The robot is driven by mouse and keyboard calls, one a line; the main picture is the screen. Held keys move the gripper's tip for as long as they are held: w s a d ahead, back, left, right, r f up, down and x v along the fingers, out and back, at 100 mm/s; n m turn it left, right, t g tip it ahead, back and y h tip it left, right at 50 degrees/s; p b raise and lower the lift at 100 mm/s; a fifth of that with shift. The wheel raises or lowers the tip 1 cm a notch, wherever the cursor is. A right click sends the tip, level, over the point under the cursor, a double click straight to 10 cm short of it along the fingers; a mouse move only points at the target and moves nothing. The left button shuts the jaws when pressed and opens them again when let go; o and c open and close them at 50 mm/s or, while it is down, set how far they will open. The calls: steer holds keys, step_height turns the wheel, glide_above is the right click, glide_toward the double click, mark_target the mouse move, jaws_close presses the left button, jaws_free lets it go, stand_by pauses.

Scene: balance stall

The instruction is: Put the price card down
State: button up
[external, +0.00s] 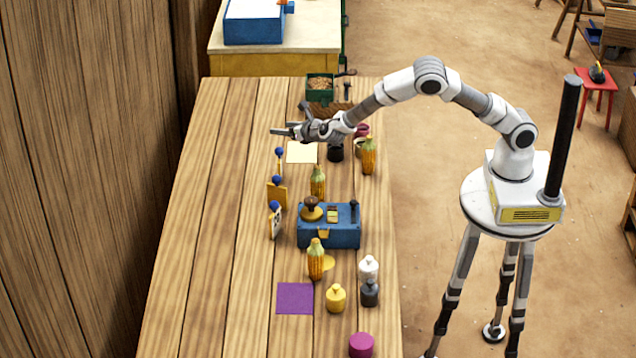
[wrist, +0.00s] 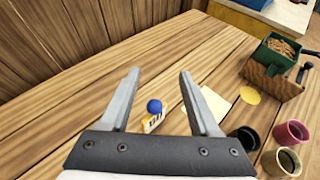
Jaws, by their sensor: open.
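A small price card (wrist: 152,124) with dark marks and a blue ball knob stands on the table in the wrist view, seen between my fingers and apart from them. My gripper (wrist: 158,73) is open and empty. In the external view my gripper (external: 287,119) is above the far part of the table, a little above a blue-knobbed card (external: 279,163) seen nearly edge-on. Two more blue-knobbed cards stand nearer the camera: an orange one (external: 278,196) and a white one with dark marks (external: 274,224). I cannot tell for certain which one the wrist view shows.
A cream square (external: 301,153) lies right of the edge-on card; a purple square (external: 294,299) lies nearer. A blue box (external: 330,236), corn-like figures (external: 369,156), small weights and pots stand to the right. A green bin (external: 319,88) is at the back. The table's left side is clear.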

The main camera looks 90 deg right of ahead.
steer(key=s+r+m+g+y, duration=0.1)
steer(key=s+r+m+g, duration=0.1)
steer(key=s+r+m, duration=0.75)
steer(key=s+r+m+g+y, duration=0.15)
steer(key=s+r+m, duration=0.45)
steer(key=s, duration=0.6)
steer(key=s+a+m+y, duration=0.3)
steer(key=s+a+m, duration=0.2)
steer(key=s, duration=0.7)
steer(key=s+a+r+m+y, duration=0.1)
steer(key=s+a+m+y, duration=0.3)
steer(key=s+a, duration=0.5)
steer(key=s+m, duration=0.2)
steer(key=s, duration=0.2)
